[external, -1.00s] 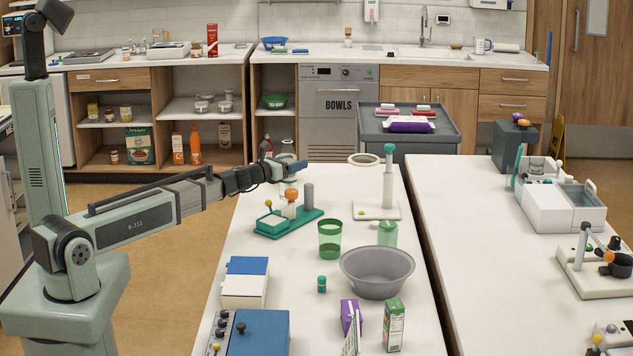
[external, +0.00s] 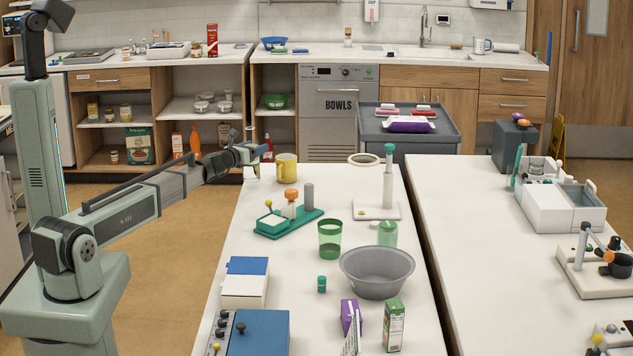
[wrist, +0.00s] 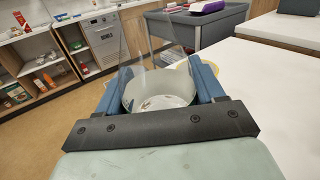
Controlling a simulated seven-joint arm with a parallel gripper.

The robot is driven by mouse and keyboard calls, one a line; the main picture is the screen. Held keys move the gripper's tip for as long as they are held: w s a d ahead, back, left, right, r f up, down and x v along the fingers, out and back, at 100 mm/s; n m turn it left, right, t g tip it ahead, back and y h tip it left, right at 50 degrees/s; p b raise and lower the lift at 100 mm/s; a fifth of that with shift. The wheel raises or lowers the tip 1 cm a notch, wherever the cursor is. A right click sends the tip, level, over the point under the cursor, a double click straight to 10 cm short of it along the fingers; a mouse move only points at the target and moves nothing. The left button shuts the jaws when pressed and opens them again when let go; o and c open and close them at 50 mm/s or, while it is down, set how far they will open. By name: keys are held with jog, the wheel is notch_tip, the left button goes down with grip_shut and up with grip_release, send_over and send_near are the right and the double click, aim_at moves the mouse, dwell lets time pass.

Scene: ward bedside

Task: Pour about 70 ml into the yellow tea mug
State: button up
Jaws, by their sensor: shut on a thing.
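The yellow tea mug (external: 287,168) stands upright at the far left end of the white table in the external view. In the wrist view a bit of yellow (wrist: 213,65) shows behind the right finger. My gripper (external: 268,149) is just left of the mug and a little higher, apart from it. It is shut on a clear see-through vessel (wrist: 158,92), which sits between the two blue fingers in the wrist view. In the external view the vessel (external: 252,172) is small and partly hidden by the gripper. I cannot tell how much liquid it holds.
A green rack (external: 285,222) with an orange-topped bottle stands in front of the mug. A white ring (external: 364,159) and a stand with a teal-topped post (external: 388,180) are to the right. A grey basin (external: 377,272) and green cups (external: 330,239) are nearer. The floor left of the table is clear.

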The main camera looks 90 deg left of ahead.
jog(key=s+a, duration=0.2)
jog(key=a, duration=0.8)
jog(key=shift+w+a+f+m+t+h, duration=0.15)
jog(key=shift+w+a+m+t+h, duration=0.25)
jog(key=shift+w, duration=0.5)
jog(key=shift+w+a+f+m+t+h, duration=0.2)
jog(key=shift+w+m+t+h, duration=0.25)
jog(key=shift+w+t+h, duration=0.4)
jog(key=shift+w+a+f+m+t+h, duration=0.1)
jog(key=shift+w+a+m+t+h, duration=0.25)
jog(key=shift+w, duration=0.65)
jog(key=shift+m, duration=0.5)
